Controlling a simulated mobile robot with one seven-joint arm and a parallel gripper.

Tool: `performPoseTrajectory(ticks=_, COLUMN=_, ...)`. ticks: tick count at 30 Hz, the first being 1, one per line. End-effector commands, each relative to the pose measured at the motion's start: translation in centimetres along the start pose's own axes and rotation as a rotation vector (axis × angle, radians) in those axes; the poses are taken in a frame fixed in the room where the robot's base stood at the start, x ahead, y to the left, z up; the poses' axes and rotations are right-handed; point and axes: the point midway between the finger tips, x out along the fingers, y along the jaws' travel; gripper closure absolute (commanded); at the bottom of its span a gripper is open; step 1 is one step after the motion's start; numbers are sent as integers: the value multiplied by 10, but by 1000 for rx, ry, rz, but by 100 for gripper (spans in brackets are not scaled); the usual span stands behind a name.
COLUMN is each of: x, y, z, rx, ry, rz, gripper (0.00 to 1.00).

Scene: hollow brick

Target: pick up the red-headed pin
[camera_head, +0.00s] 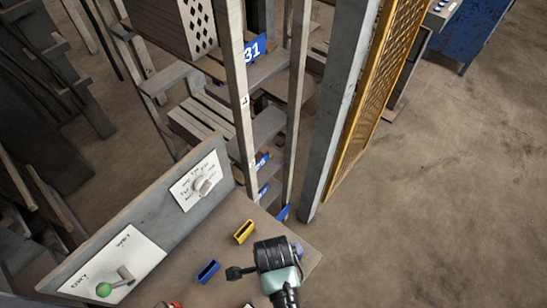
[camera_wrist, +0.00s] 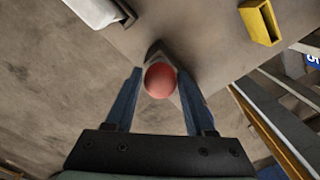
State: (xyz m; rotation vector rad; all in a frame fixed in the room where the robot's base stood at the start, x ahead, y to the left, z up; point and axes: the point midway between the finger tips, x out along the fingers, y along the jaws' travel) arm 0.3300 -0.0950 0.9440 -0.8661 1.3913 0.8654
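A red ball (camera_wrist: 160,81), the head of the red-headed pin, shows in the wrist view between the two blue fingers of my gripper (camera_wrist: 160,70). The fingers are spread wide, one on each side of the ball, with at most a narrow gap showing beside it. A dark grey shape shows just behind the ball; I cannot tell whether it is part of the pin. The ball hides the rest of the pin. In the head view my wrist hangs over the table's right corner and hides the fingers and the pin.
A yellow hollow brick (camera_head: 244,232) and a blue hollow brick (camera_head: 208,271) lie on the table (camera_head: 225,215). The yellow one also shows in the wrist view (camera_wrist: 260,22). A panel (camera_head: 150,225) with a green-knobbed lever borders the table. Metal posts (camera_head: 297,90) rise behind. Open floor lies right.

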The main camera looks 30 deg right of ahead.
Motion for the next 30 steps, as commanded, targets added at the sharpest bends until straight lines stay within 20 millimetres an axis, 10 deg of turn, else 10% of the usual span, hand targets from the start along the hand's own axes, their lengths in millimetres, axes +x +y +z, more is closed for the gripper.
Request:
performPoseTrajectory(ticks=9, x=0, y=0, z=0, rx=0, ry=0, rz=0, gripper=100)
performPoseTrajectory(ticks=20, x=-5, y=-1, z=0, rx=0, ry=0, rz=-2, gripper=100)
performPoseTrajectory(ticks=30, x=-61, y=-2, z=0, rx=1, ry=-1, rz=-6, gripper=100)
